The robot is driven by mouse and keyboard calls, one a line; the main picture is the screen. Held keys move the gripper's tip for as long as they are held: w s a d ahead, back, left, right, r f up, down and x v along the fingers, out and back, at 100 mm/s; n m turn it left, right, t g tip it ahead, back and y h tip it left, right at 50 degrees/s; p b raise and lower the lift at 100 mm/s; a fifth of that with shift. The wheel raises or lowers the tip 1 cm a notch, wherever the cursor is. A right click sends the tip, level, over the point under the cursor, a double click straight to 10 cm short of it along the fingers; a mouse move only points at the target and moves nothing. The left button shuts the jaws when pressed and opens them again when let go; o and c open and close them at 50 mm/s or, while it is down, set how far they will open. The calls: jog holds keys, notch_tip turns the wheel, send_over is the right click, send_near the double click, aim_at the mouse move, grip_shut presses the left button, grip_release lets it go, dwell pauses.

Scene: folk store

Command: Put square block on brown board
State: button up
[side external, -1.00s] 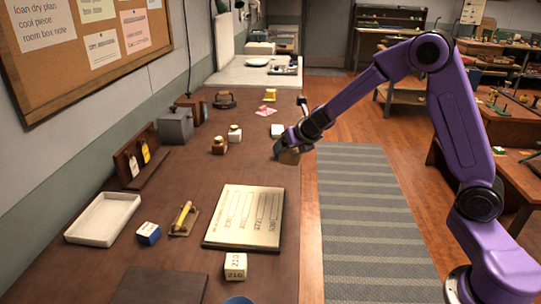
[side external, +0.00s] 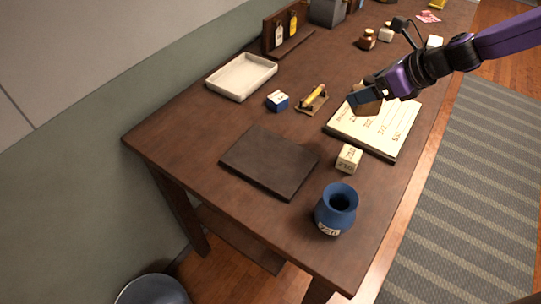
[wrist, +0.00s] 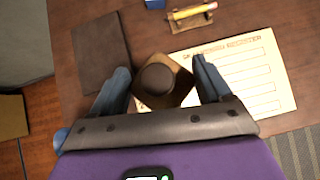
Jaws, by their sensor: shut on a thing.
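My gripper (side external: 364,97) is shut on a brown square block (wrist: 181,84) with a dark round knob on top. The wrist view shows it between my two blue-grey fingers; in the side view the fingers partly hide it. I hold it above the cream register sheet (side external: 392,142), near its far left edge. The dark brown board (side external: 268,160) lies flat and bare on the table, left of and nearer than my gripper in the side view. It also shows at upper left in the wrist view (wrist: 101,52).
A cream lettered cube (side external: 348,159) and a blue jar (side external: 336,210) stand right of the board. A blue-and-white cube (side external: 277,100), a pencil on a holder (side external: 313,97) and a white tray (side external: 241,77) lie beyond it. The table's left front corner is clear.

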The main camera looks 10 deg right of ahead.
jog(key=s+a+r+n+g+y, duration=0.1)
jog(key=s+a+n+g+y, duration=0.2)
jog(key=s+a+n, duration=0.55)
jog(key=m, duration=0.3)
send_over(270, 158)
notch_tip(270, 158, down, 9)
jog(key=shift+d+f, duration=0.15)
jog(key=shift+f, duration=1.75)
jog(key=shift+f, duration=0.15)
jog(key=o, duration=1.1)
